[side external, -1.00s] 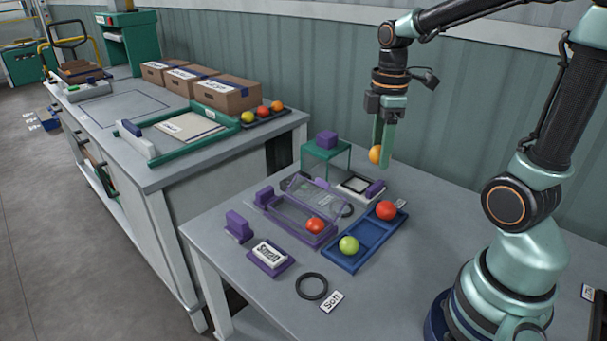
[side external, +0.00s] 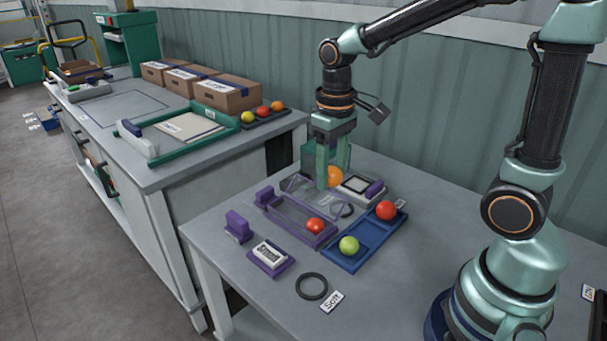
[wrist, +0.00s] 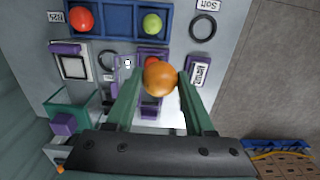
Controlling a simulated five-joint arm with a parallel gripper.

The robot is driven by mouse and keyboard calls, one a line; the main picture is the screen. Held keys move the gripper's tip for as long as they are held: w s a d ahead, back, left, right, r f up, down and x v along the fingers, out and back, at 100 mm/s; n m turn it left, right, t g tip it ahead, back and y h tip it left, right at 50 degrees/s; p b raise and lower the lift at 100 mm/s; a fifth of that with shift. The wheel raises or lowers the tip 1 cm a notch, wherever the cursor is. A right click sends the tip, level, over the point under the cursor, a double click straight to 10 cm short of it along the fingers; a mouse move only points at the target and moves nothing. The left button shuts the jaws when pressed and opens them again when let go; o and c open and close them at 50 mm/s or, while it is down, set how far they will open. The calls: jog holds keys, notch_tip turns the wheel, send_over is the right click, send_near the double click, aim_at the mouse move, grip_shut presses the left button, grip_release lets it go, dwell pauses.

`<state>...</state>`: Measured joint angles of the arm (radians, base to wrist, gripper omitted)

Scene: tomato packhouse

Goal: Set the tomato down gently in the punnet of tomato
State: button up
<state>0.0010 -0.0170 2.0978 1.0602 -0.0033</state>
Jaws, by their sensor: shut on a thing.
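My gripper (side external: 332,180) is shut on an orange tomato (side external: 334,177), which also shows between the two fingers in the wrist view (wrist: 160,78). It holds the tomato above the table, by the far side of the clear punnet (side external: 288,208) with the purple base. A red tomato (side external: 315,226) lies at the punnet's right end. In the wrist view the held tomato covers part of that red tomato (wrist: 154,58). The punnet's clear lid (side external: 297,183) seems to stand raised, though its edges are hard to make out.
A blue tray (side external: 348,263) right of the punnet holds a red tomato (side external: 386,210) and a green one (side external: 348,246). A green stand (side external: 312,156) and a white-topped pad (side external: 356,184) are close to my gripper. A black ring (side external: 312,286) lies in front.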

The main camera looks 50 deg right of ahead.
jog(key=w+f, duration=0.3)
jog(key=f, duration=0.1)
jog(key=w+d+f, duration=0.1)
jog(key=w+f, duration=0.2)
jog(key=f, duration=0.1)
jog(key=w+f, duration=0.4)
jog(key=shift+d, duration=0.25)
jog(key=shift+w+f, duration=0.1)
jog(key=shift+f, duration=1.95)
jog(key=o, duration=1)
jog(key=c, duration=0.3)
jog(key=shift+c, duration=0.2)
notch_tip(320, 180, up, 7)
jog(key=shift+r, duration=0.15)
